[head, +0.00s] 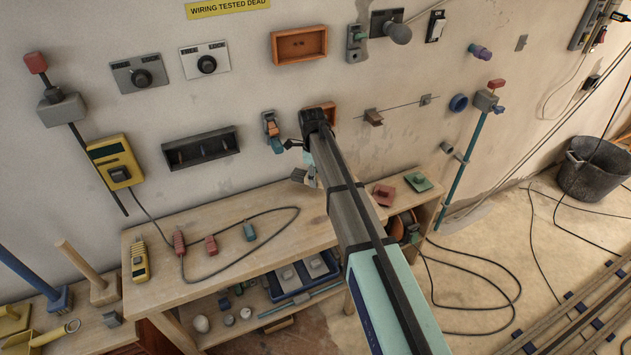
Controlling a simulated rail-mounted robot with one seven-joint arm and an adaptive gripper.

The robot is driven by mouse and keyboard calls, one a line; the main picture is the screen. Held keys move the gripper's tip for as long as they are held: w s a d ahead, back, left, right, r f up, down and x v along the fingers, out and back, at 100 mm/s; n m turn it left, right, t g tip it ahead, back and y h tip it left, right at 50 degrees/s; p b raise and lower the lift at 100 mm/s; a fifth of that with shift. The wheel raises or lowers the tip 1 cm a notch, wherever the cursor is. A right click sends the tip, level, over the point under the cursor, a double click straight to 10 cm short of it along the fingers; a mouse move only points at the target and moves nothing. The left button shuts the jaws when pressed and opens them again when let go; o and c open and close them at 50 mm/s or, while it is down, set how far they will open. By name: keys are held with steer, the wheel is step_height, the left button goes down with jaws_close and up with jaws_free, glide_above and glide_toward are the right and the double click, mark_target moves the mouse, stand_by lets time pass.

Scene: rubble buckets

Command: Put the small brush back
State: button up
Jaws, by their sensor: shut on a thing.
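My gripper (297,146) is at the wall above the back of the workbench, seen partly from behind my own arm. It is shut on what looks like the small brush (304,177), whose grey and pale wooden end shows below the jaws. The upper part of the brush and the grip itself are hidden. A small orange-brown wall holder (327,109) shows just behind and right of my wrist, mostly covered. I cannot tell whether the brush touches the wall or bench.
An orange and teal tool (272,132) hangs close left of my gripper. A black wall tray (201,148) is farther left. The wooden bench (160,235) below holds a cable and several coloured pieces. Red (383,194) and green (418,182) blocks lie to the right.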

step_height(320, 180, down, 2)
steer(key=shift+f+p, duration=0.1)
steer(key=shift+p, duration=0.35)
steer(key=shift+w+a+f+p, duration=0.1)
steer(key=shift+w+f+p, duration=0.05)
steer(key=shift+f+p, duration=0.2)
steer(key=shift+f, duration=0.2)
steer(key=shift+f, duration=0.15)
steer(key=o, duration=1.2)
steer(key=shift+c, duration=0.2)
steer(key=shift+w+a+r+b, duration=0.15)
steer(key=shift+r+b, duration=0.45)
steer(key=shift+r, duration=1.35)
steer(key=shift+a+r+b, duration=0.1)
steer(key=shift+r+b, duration=0.5)
steer(key=shift+r, duration=1.35)
steer(key=shift+f, duration=0.1)
